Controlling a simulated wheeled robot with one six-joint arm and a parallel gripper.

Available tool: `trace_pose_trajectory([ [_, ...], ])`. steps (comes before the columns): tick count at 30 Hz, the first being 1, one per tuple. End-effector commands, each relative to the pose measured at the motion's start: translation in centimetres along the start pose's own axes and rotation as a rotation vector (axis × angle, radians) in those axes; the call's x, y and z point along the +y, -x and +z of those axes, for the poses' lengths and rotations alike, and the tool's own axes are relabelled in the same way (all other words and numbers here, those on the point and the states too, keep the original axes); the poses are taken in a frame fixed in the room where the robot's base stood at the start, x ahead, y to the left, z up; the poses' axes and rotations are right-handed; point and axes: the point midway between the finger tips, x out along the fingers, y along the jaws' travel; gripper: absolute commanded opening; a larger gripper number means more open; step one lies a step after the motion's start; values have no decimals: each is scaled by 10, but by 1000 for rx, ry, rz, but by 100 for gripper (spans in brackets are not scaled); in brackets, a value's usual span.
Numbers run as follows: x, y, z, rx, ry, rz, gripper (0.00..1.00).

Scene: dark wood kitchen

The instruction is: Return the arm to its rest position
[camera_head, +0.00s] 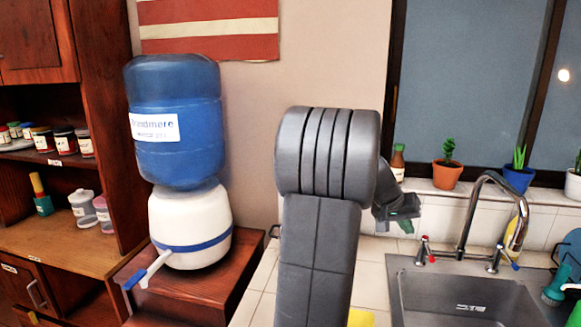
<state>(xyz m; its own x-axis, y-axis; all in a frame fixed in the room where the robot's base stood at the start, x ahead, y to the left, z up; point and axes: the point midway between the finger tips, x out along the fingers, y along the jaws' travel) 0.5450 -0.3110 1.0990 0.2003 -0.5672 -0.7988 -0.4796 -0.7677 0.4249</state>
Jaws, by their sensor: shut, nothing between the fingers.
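My arm stands upright in the middle of the view, bent at a large grey joint, and covers part of the counter and wall behind it. My gripper (405,213) shows only in part to the right of that joint, above the tiled counter and left of the sink. It is shut and nothing shows held in it. The rest of the wrist is hidden behind the arm.
A blue water jug (176,115) on a white dispenser (190,225) stands left of my arm. A steel sink (465,295) with a curved tap (470,215) is at right. Potted plants and a bottle (398,163) line the sill. Wooden shelves (60,245) hold jars at left.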

Motion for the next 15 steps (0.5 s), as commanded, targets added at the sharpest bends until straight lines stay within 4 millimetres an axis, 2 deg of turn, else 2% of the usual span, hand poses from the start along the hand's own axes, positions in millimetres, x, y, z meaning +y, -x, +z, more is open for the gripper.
trace_pose_trajectory([
  [6,1,-44,1,-6,0,1,0],
  [15,2,-95,1,-3,-2,1,0],
])
